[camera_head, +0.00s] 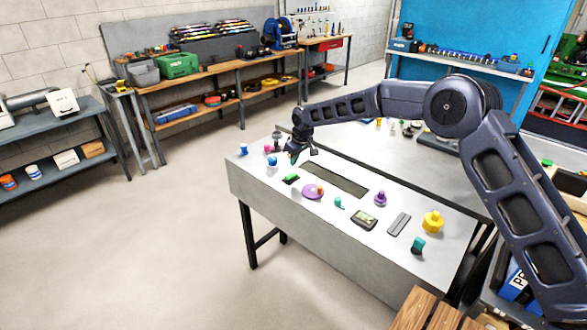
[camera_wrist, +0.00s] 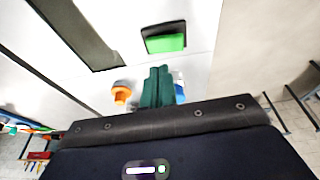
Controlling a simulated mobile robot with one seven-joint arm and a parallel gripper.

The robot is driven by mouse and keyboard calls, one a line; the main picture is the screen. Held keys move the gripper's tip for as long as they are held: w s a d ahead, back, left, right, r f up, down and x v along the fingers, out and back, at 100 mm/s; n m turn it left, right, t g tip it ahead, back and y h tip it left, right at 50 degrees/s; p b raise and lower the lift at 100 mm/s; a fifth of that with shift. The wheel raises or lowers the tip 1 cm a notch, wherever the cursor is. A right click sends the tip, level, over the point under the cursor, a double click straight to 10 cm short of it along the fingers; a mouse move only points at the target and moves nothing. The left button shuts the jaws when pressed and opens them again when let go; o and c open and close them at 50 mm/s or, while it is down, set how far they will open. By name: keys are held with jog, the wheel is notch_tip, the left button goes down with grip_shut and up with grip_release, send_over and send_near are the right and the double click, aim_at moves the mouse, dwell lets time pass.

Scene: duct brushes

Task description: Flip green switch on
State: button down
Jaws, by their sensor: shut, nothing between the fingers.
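The green switch (camera_head: 291,178) is a small green rocker in a dark frame, set in the grey table top near its left end. In the wrist view the green switch (camera_wrist: 165,44) is at the top centre, just beyond my fingertips. My gripper (camera_head: 293,157) is above the table, behind the switch in the head view. In the wrist view my gripper (camera_wrist: 157,74) shows green fingers pressed together and empty. A gap shows between the fingertips and the switch; whether they differ in height I cannot tell.
A blue knob (camera_head: 272,161) stands beside my gripper. A purple disc (camera_head: 313,191) and a long dark slot (camera_head: 335,179) lie to the right of the switch. An orange knob (camera_wrist: 121,94) is left of my fingers in the wrist view. A yellow knob (camera_head: 433,221) is farther right.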

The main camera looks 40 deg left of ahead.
jog(key=v, duration=0.9)
jog(key=shift+w+d+r, duration=0.15)
jog(key=shift+w+r, duration=0.1)
jog(key=shift+s, duration=0.1)
jog(key=shift+s+r+g, duration=0.15)
jog(key=shift+s+g, duration=0.2)
jog(key=shift+g, duration=0.05)
send_over(289, 176)
jog(key=f, duration=1.1)
jog(key=shift+w+d+f, duration=0.35)
jog(key=shift+d, duration=0.05)
jog(key=shift+s+f, duration=0.15)
jog(key=shift+f, duration=0.8)
